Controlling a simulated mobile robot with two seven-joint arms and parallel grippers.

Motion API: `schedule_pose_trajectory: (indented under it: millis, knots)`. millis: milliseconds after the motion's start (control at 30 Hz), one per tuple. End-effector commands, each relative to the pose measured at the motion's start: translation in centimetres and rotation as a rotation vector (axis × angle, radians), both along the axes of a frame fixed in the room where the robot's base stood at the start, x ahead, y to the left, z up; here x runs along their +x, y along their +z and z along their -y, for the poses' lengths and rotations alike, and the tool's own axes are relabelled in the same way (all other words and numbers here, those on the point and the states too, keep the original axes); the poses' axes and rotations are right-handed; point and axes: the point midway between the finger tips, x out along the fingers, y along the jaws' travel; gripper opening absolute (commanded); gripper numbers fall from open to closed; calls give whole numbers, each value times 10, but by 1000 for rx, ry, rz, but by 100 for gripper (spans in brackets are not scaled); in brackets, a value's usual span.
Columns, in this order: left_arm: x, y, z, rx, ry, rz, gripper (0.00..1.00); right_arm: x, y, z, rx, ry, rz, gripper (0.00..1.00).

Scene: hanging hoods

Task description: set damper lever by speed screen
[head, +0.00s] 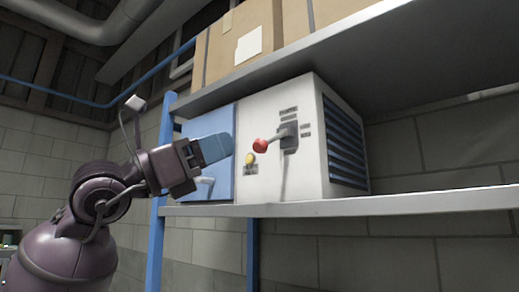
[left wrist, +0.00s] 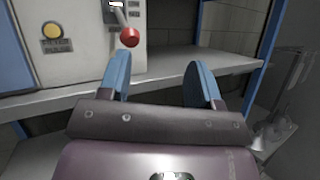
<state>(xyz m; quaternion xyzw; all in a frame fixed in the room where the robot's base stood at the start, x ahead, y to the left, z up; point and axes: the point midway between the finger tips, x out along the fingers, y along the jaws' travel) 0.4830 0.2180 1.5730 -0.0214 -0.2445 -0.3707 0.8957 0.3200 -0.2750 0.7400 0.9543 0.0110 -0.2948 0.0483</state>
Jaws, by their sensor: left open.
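A white unit (head: 310,140) stands on a grey shelf. Its front carries a lever with a red ball knob (head: 260,146) on a dark slot plate (head: 289,137) with small labels, too small to read. The lever points left and toward me. In the left wrist view the red knob (left wrist: 129,37) is at upper left, above the left finger, with a small bright rectangle (left wrist: 116,3) cut by the top edge. My left gripper (head: 229,146) has blue fingers, seen edge-on, left of the knob. The left wrist view shows its fingers (left wrist: 160,75) apart and empty.
A round yellow button (head: 249,158) with a label sits left of the lever. A blue panel (head: 225,180) adjoins the unit. Cardboard boxes (head: 222,55) stand on the upper shelf (head: 350,45). The lower shelf (head: 420,203) is bare to the right. A blue post (head: 156,240) stands at left.

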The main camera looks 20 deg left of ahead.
Motion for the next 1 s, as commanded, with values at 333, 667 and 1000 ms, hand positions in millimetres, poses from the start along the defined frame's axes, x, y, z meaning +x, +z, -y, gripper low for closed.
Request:
schedule_pose_trajectory:
  millis: [333,667,1000]
  knots:
    - [25,-11,-13,-5,148,-113,58,1,3,0,1,0,3,43]
    - [59,9,14,-5,144,-112,58,-1,3,0,3,-5,-4,43]
    - [94,26,39,-5,145,-111,58,-2,9,0,3,-6,4,43]
